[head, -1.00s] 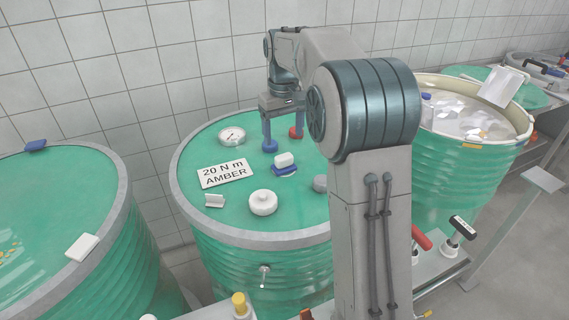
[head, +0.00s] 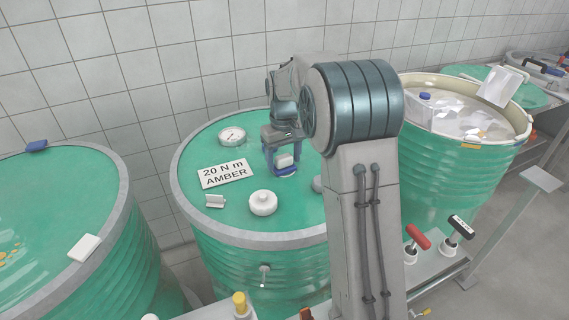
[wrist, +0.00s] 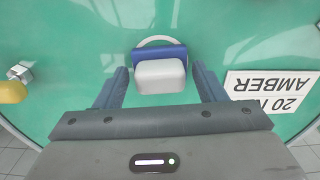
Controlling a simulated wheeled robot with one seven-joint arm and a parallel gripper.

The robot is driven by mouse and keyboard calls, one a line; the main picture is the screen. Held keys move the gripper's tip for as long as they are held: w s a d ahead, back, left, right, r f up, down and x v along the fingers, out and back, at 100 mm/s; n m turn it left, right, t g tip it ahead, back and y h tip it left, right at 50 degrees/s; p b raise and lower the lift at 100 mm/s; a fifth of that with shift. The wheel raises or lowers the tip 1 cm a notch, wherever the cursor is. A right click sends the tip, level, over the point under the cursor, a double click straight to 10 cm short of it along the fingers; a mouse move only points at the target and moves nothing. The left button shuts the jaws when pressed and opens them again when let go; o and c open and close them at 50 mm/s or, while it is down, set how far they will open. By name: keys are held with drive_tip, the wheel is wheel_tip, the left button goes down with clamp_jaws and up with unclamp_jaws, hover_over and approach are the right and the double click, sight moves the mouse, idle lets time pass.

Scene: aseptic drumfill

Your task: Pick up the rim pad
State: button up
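A small block with a pale grey-white top and a blue base, which looks like the rim pad (head: 285,161), sits on the green lid of the middle drum (head: 235,150). It also shows in the wrist view (wrist: 161,75), with a thin pale ring partly visible behind its blue part. My gripper (head: 283,168) is open and low over the lid, pointing down. In the wrist view my gripper (wrist: 160,82) has one finger on each side of the block, with a gap on both sides. Whether the fingertips touch the lid I cannot tell.
On the same lid are a round gauge (head: 232,136), a "20 N m AMBER" plate (head: 225,174), a white round knob (head: 263,203) and a small white clip (head: 215,201). The left drum carries a white pad (head: 83,247) and a blue pad (head: 36,145). An open drum (head: 460,130) stands right.

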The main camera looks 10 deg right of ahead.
sight(285, 157)
drive_tip(key=c, duration=0.8)
drive_tip(key=shift+r, duration=0.15)
drive_tip(key=shift+r, duration=0.2)
drive_tip(key=r, duration=0.2)
drive_tip(key=r+b, duration=0.1)
drive_tip(key=shift+s+d+r, duration=0.1)
drive_tip(key=shift+s+r, duration=0.25)
drive_tip(key=shift+r, duration=0.05)
drive_tip(key=s+d+r, duration=0.1)
drive_tip(key=s+r, duration=0.1)
drive_tip(key=s, duration=0.1)
drive_tip(key=s+d+r+b, duration=0.1)
drive_tip(key=s+r, duration=0.1)
drive_tip(key=s, duration=0.2)
drive_tip(key=s+d+r+b, duration=0.1)
drive_tip(key=s+r, duration=0.1)
drive_tip(key=s, duration=0.1)
drive_tip(key=shift+s+r, duration=0.25)
drive_tip(key=shift+s, duration=0.05)
